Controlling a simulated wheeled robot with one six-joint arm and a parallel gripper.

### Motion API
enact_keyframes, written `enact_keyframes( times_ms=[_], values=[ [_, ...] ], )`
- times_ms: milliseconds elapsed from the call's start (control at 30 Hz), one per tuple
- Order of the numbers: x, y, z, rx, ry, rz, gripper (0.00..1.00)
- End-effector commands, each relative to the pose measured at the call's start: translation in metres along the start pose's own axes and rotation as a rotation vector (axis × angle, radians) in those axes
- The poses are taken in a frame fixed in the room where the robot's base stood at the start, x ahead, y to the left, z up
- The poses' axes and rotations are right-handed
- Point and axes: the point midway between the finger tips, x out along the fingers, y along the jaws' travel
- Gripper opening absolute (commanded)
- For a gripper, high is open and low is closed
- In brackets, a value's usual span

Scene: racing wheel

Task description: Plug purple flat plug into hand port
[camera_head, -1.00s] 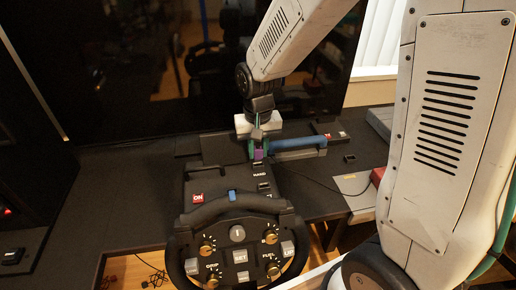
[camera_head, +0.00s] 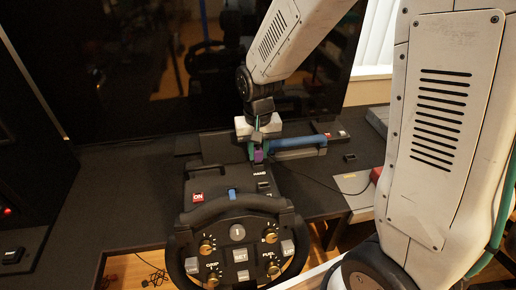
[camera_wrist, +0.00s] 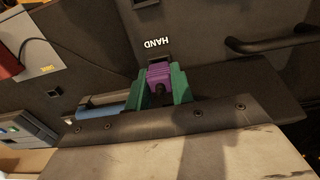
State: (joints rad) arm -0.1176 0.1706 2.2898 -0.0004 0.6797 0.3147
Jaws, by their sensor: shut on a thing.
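My gripper (camera_head: 258,150) is shut on the purple plug (camera_head: 259,157), above the black wheel base. In the wrist view the purple plug (camera_wrist: 160,78) sits between the green fingers (camera_wrist: 163,88). Its front end is close to the dark slot of the hand port (camera_wrist: 157,58), beside the white HAND label (camera_wrist: 158,43). I cannot tell whether the plug has entered the port. In the head view the HAND label (camera_head: 260,170) lies just in front of the gripper.
The steering wheel (camera_head: 240,248) is at the front of the base. A blue-handled bar (camera_head: 298,142) lies right of the gripper. A black handle (camera_wrist: 270,43) stands on the base. A grey box labelled in yellow (camera_head: 354,184) is at right. A large dark screen (camera_head: 130,70) stands behind.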

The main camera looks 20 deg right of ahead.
Motion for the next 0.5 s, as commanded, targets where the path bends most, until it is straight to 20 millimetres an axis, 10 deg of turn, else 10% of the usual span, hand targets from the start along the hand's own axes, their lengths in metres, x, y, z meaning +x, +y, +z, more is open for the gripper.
enact_keyframes(
  times_ms=[500],
  values=[
    [0.013, 0.0, 0.0, 0.0, -0.001, 0.0, 0.01]
  ],
)
